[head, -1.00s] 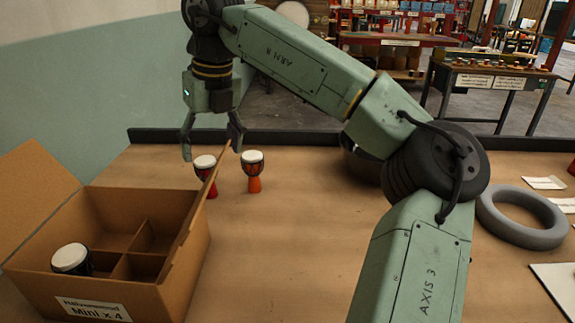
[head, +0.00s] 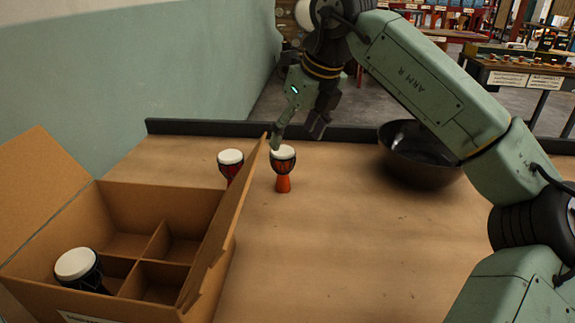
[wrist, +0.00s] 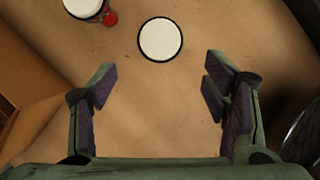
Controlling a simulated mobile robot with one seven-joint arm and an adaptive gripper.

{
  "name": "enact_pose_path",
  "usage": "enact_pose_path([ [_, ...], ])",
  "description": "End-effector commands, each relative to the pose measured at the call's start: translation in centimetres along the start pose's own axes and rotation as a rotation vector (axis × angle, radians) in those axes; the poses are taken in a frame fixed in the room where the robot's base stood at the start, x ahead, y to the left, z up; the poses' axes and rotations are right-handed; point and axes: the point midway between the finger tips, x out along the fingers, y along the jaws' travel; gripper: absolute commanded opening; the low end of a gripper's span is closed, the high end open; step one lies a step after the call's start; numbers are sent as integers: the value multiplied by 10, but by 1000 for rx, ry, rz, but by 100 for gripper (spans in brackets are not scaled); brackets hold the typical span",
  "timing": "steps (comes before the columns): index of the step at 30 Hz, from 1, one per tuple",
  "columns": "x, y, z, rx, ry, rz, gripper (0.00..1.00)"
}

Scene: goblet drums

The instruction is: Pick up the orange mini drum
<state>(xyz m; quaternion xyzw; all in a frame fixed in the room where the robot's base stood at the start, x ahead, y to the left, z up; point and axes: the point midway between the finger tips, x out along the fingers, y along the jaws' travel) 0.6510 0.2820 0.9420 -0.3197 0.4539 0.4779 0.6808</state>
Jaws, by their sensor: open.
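The orange mini drum (head: 283,183) stands upright on the table, with a white head and a dark patterned band. In the wrist view its round white head (wrist: 160,39) lies just beyond the fingertips, between their lines. My gripper (head: 297,132) is open and empty, above and behind the drum in the head view. Its two fingers (wrist: 160,80) show spread apart in the wrist view. A red mini drum (head: 231,163) stands to the left of the orange one, partly hidden by the box flap. It also shows at the top left of the wrist view (wrist: 84,8).
A divided cardboard box (head: 75,297) stands at the left, with a dark drum (head: 80,268) in one compartment. Its raised flap (head: 222,240) rises close to the drums. A black bowl (head: 420,165) sits at the back right. The table's middle is clear.

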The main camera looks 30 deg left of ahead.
Motion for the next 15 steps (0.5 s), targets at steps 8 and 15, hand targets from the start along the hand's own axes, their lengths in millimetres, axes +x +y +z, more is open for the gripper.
enact_pose_path([
  [8,38,0,1,1,0,3,69],
  [15,72,1,6,0,2,5,69],
])
